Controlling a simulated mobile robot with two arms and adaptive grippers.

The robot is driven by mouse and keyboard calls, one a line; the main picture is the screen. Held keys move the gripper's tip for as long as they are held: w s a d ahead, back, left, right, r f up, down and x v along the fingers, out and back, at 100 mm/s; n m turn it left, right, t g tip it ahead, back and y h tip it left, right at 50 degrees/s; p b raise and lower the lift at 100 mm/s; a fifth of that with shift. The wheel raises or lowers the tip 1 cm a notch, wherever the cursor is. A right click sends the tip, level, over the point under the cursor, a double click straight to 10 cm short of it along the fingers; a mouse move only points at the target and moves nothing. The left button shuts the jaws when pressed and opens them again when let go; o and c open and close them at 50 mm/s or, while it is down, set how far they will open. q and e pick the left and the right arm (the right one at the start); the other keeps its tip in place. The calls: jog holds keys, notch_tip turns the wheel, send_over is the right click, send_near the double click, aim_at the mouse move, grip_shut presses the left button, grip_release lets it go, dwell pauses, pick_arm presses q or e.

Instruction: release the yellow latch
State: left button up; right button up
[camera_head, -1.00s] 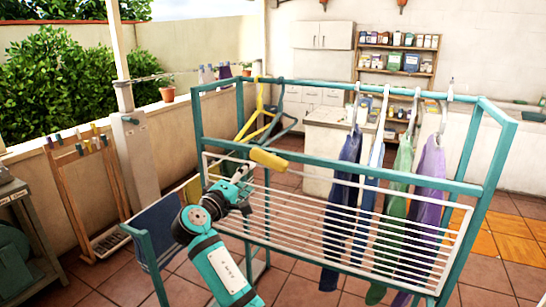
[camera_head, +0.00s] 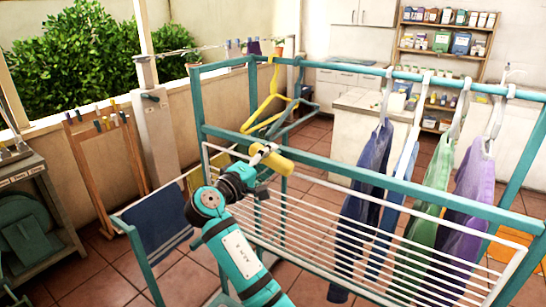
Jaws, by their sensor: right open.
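The yellow latch (camera_head: 274,162) is a short rounded bar on the upper teal rail of the drying rack, at the top edge of the white wire shelf. My right gripper (camera_head: 262,154) is at the left end of the latch, with its pale fingertips over or against it. It is open. I cannot tell whether the fingers touch the latch, and the gripper's wrist hides part of the rail. My left gripper is not in view.
The teal rack (camera_head: 230,136) frames the arm, with the white wire shelf (camera_head: 330,225) to its right. Yellow hanger (camera_head: 262,108) and hanging clothes (camera_head: 375,165) occupy the rack. A blue cloth (camera_head: 160,225) hangs at left.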

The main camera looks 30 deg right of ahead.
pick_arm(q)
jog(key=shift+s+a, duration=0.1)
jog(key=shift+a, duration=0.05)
pick_arm(e)
jog(key=shift+a, duration=0.15)
jog(key=shift+r, duration=0.1)
jog(key=shift+c, duration=1.1)
jog(key=c, duration=0.9)
jog(key=n+p, duration=0.2)
jog(key=p, duration=0.1)
jog(key=shift+r, duration=0.2)
jog(key=shift+f+n+p, duration=0.2)
jog(key=shift+n+p, duration=0.15)
jog(key=shift+n, duration=0.15)
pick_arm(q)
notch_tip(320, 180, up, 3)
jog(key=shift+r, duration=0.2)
pick_arm(e)
jog(key=shift+f, duration=0.1)
